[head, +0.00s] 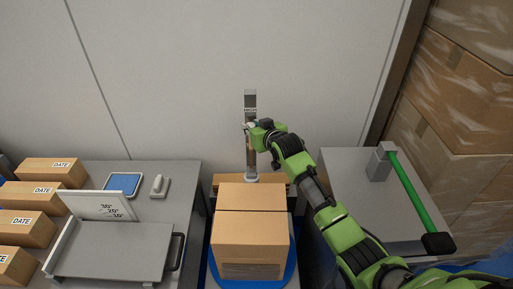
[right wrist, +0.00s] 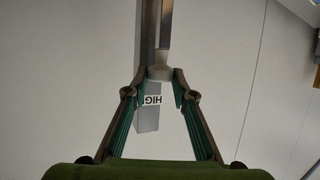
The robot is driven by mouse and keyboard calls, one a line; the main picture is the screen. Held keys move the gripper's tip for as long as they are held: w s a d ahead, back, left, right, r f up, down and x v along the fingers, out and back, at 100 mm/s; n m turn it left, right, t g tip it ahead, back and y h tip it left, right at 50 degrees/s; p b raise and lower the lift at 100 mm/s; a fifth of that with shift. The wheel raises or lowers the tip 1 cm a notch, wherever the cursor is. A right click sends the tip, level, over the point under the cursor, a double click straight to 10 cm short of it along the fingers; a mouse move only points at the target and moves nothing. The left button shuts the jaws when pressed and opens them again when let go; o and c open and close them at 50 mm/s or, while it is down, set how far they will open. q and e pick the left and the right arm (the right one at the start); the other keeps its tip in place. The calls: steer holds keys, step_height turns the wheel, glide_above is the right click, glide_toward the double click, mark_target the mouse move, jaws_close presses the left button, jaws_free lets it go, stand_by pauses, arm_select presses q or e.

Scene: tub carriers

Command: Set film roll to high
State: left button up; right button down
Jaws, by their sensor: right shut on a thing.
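A grey upright mast (head: 250,98) stands behind the boxes, with a "HIGH" label near its top. The label shows upside down on the mast (right wrist: 148,122) in the right wrist view. The film roll (head: 252,158) is a slim upright cylinder along the mast, below the label. My right gripper (head: 249,128) is at the upper part of the roll, just under the label. In the right wrist view, its fingertips (right wrist: 160,88) close on the pale end of the film roll (right wrist: 160,70). The fingers partly hide the mast. My left gripper is not in view.
A cardboard box stack (head: 252,225) stands on a blue base in front of the mast. A left table (head: 180,185) holds a tablet, a scanner and a grey device. A right table (head: 345,165) carries a green-handled bar (head: 410,190). Wrapped boxes (head: 455,90) rise at right.

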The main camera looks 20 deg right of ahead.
step_height(320, 180, up, 4)
steer(key=shift+r+p, duration=0.2)
steer(key=shift+p, duration=0.95)
step_height(320, 180, up, 3)
steer(key=shift+w+r+p, duration=0.1)
steer(key=shift+p, duration=1.1)
steer(key=c, duration=1.7)
jaws_free()
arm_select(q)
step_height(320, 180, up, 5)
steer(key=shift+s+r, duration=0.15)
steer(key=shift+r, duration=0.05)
